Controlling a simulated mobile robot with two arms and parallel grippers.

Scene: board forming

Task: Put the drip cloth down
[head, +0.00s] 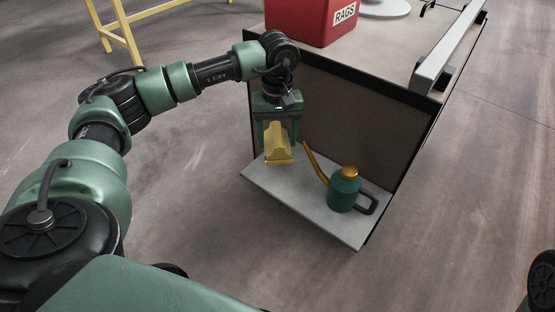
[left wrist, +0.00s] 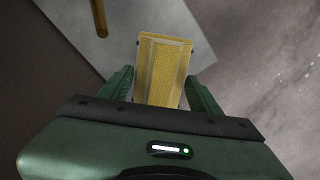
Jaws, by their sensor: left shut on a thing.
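The drip cloth (head: 277,152) is a yellow folded piece held by my left gripper (head: 276,135). In the left wrist view the cloth (left wrist: 163,68) sits between the two green fingers of the left gripper (left wrist: 160,88), which are shut on it. The gripper points down over the left part of a grey shelf (head: 300,200) at the end of the bench. Whether the cloth touches the shelf cannot be told for sure; it appears to be above it. My right gripper is not in view.
A green oil can (head: 344,190) with a brass spout stands on the shelf, right of the cloth. A red rags bin (head: 312,20) stands on the bench top (head: 395,50). A dark panel (head: 345,115) rises behind the shelf. A yellow trestle (head: 128,22) stands at the back left.

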